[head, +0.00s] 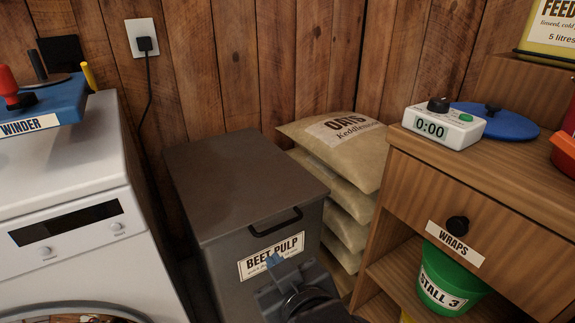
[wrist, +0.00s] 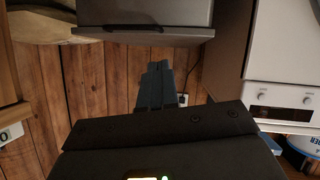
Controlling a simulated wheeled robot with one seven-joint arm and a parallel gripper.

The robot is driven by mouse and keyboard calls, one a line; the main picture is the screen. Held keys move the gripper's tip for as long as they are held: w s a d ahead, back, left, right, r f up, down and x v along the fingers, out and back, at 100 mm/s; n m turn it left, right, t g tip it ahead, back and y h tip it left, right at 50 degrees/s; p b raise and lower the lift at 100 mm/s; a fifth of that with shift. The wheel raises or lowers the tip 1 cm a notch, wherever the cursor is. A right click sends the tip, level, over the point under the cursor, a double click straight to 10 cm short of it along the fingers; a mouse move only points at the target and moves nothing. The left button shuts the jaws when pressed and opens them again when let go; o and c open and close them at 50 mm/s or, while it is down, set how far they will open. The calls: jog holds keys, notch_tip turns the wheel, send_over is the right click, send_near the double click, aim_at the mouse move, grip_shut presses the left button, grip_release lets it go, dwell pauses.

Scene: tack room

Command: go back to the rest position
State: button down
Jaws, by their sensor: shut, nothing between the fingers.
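My gripper (head: 273,262) is in front of the grey bin labelled BEET PULP (head: 245,190), low in the head view, and covers part of the label's lower edge. Its fingers are together and hold nothing. In the wrist view, which looks upside down, the fingers (wrist: 157,68) point towards the plank wall, with the bin at the top. The bin's lid is shut, with a black handle on its front edge. I cannot tell whether the gripper touches the bin.
A white front-loading machine (head: 70,190) stands left, with a blue winder (head: 50,105) on top. A wooden cabinet (head: 480,195) stands right, holding a timer (head: 443,126), a blue lid (head: 500,122) and a green STALL 3 bucket (head: 450,285).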

jog(key=s+d+f+m+t+h, duration=0.1)
jog(key=s+d+f+m, duration=0.25)
jog(key=s, duration=0.35)
jog(key=s+d+f+m+t+h, duration=0.1)
jog(key=s+d+f+m, duration=0.15)
jog(key=s+d, duration=0.4)
jog(key=s+d+r+m+h, duration=0.1)
jog(key=s+d+h, duration=0.1)
jog(key=s+d, duration=0.55)
jog(key=s+d+r+m+h, duration=0.15)
jog(key=s+d, duration=0.25)
jog(key=s, duration=0.6)
jog(key=s+d+r+p, duration=0.1)
jog(key=r+p, duration=0.9)
jog(key=r, duration=0.1)
jog(key=s+d+r+p, duration=0.1)
jog(key=s+r+p, duration=0.1)
jog(key=r+p, duration=0.7)
notch_tip(320, 180, up, 2)
jog(key=shift+s+d+r+n+t+p, duration=0.1)
jog(key=shift+s+d+n+t+p, duration=0.1)
jog(key=shift+d+n+t+p, duration=0.2)
